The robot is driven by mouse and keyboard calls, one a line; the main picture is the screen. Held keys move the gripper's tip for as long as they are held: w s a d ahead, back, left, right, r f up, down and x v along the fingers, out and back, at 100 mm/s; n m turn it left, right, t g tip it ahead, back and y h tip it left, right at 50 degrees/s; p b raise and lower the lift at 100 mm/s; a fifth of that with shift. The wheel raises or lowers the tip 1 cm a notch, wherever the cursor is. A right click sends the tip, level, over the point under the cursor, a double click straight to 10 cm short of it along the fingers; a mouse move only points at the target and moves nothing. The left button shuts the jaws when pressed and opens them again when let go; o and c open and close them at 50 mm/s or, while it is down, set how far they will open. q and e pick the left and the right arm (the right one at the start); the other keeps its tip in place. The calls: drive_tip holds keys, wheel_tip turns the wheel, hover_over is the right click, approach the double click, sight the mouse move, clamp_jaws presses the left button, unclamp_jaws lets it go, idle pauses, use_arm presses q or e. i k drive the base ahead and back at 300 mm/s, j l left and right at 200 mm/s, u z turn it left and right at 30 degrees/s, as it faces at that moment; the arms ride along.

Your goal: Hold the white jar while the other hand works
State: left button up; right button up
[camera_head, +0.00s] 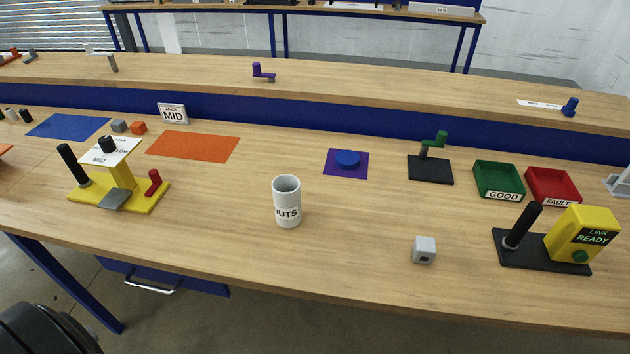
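The white jar (287,202) stands upright on the wooden workbench, near the middle front. It looks like an open cylinder with dark lettering, "NUTS" or similar, partly round the side. I cannot see what is inside it. Nothing touches it. Neither of my grippers shows in the head view. A dark rounded part, likely mine, shows at the lower left corner.
A yellow fixture (145,196) with a black handle stands left. A grey cube (424,250) and a yellow "LINK READY" device (583,235) stand right. Green (499,181) and red (552,187) trays lie behind. The bench around the jar is clear.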

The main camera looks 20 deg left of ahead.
sight(287, 206)
drive_tip(key=i+l+u, duration=0.1)
drive_tip(key=l, duration=0.45)
drive_tip(key=i+l, duration=0.15)
drive_tip(key=l, duration=0.4)
drive_tip(key=i+l+u, duration=0.15)
drive_tip(key=l, duration=0.4)
